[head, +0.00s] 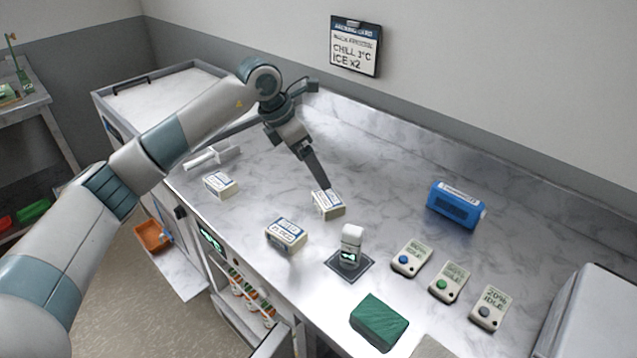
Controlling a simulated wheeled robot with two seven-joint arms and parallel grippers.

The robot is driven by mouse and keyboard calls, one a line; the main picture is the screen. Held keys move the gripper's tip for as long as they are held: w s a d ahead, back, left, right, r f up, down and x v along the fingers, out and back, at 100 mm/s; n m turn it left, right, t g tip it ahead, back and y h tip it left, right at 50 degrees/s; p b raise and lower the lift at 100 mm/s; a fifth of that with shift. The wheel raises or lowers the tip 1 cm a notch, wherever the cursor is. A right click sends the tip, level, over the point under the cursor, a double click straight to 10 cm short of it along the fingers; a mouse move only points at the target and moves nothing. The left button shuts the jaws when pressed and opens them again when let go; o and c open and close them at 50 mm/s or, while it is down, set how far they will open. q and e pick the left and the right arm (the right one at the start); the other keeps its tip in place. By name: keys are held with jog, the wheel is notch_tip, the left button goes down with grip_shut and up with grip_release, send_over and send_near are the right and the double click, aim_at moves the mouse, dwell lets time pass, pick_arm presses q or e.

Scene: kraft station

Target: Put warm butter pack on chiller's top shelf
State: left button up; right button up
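Three white packs with blue-marked labels lie on the marble-look counter: a left pack (220,185), a far pack (328,206) and a near pack (286,235). I cannot read which one is the warm butter. My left gripper (325,184) reaches down from above, its tip at the far pack's upper edge. Its fingers overlap in this view, so I cannot tell open from shut or whether it touches the pack. The chiller (211,239) is under the counter's front, with a green display; shelves below hold several small jars (250,296). My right gripper is not in view.
Three button units (449,281), a green block (379,321) and a blue box (455,204) lie to the right. A wall sign (356,46) reads "CHILL 3°C ICE x2".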

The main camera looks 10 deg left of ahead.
pick_arm(q)
jog(key=s+d+f+n+h+p, duration=0.15)
jog(key=d+n+h, duration=0.3)
jog(key=n, duration=0.75)
jog(key=s+a+f+n+t+p, duration=0.1)
jog(key=a+n, duration=0.3)
jog(key=n, duration=0.3)
jog(key=s+a+f+n+t+h+p, duration=0.1)
jog(key=a+n, duration=0.3)
jog(key=n, duration=0.4)
jog(key=s+a+f+n+t+h+p, duration=0.1)
jog(key=s+a+f+n+t+p, duration=0.1)
jog(key=n, duration=0.5)
jog(key=shift+s+a+f+n+t+h, duration=0.1)
jog(key=shift+s+a+f+t, duration=0.1)
jog(key=shift+a, duration=0.2)
jog(key=shift+s+a+f+n+t+h, duration=0.1)
jog(key=shift+s+a+f+t, duration=0.1)
jog(key=shift+a, duration=0.25)
jog(key=shift+s+a+f+n+t+h, duration=0.1)
jog(key=shift+s+a+f+t, duration=0.1)
jog(key=shift+a, duration=0.2)
jog(key=shift+s+a+f+n, duration=0.1)
jog(key=shift+a+f+n, duration=0.05)
jog(key=shift+a+n, duration=0.3)
jog(key=shift+d, duration=0.1)
